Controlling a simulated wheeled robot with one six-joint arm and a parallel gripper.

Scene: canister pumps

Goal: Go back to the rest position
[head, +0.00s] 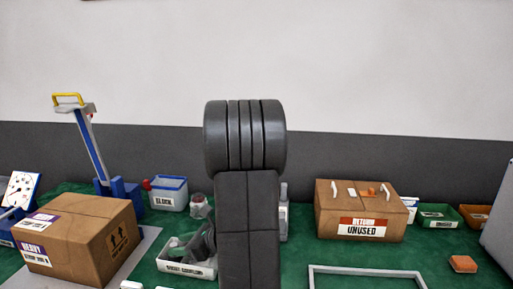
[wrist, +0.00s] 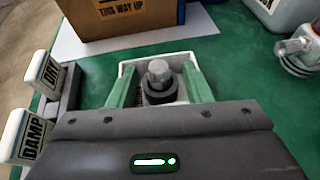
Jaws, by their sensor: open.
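In the wrist view my gripper (wrist: 158,66) is open, with its two green fingers apart. A grey and black cylindrical part (wrist: 159,74) shows between the fingers, inside a white tray (wrist: 124,70). I cannot tell whether the fingers touch it. In the head view the white tray (head: 204,271), with a label on its front, sits left of my arm. My dark arm stands in the middle of the head view and hides part of the bench behind it.
A heavy cardboard box (head: 80,240) stands at left, near a blue pump (head: 97,150) with a yellow handle. A blue-rimmed bin (head: 168,194) stands behind. An "unused" carton (head: 361,212), green bin (head: 437,216) and orange block (head: 462,264) are at right.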

